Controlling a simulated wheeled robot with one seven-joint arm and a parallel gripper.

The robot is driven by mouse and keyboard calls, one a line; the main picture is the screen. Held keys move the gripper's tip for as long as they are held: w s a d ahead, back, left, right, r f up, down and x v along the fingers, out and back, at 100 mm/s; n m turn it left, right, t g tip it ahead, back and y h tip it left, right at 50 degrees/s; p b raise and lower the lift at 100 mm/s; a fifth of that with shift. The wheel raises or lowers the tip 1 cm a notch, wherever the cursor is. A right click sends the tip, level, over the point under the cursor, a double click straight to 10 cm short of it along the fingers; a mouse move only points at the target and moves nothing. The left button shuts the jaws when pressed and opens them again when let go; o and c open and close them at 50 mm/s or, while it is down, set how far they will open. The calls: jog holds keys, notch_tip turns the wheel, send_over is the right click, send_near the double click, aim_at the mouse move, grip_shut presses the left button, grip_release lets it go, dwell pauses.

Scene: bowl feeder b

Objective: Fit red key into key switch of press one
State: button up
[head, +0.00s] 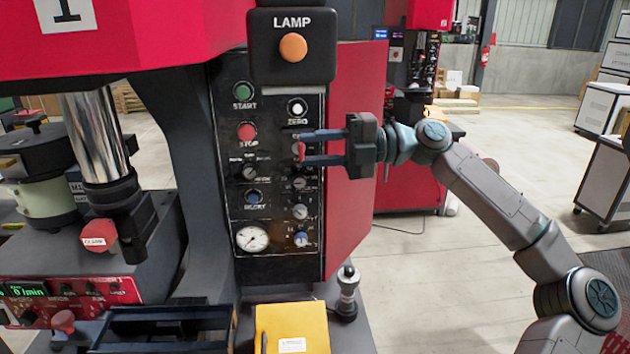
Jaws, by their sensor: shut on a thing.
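The press with the sign "1" (68,12) is red and carries a black control panel (278,215) under a LAMP box (293,47). My gripper (302,148) reaches in from the right at the panel's right column, below the ZERO button (297,107). Its two fingers are shut on the small red key (301,151), which shows at the fingertips. The key is close in front of the panel face. I cannot tell whether it touches or sits in a switch. The key switch is not clearly visible; the fingers cover part of that column.
A green START button (243,91), a red STOP button (246,131), several knobs and a gauge (252,238) share the panel.

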aim_at(312, 154)
jog(key=shift+w+f+b, duration=0.15)
jog(key=shift+f+b, duration=1.75)
jog(key=shift+f, duration=0.45)
jog(key=w+p, duration=0.1)
jog(key=w, duration=0.5)
jog(key=shift+w+b, duration=0.2)
jog(key=shift+b, duration=0.2)
dwell(0.4)
jog(key=shift+w+b, duration=0.95)
jog(key=shift+w, duration=0.05)
dwell(3.2)
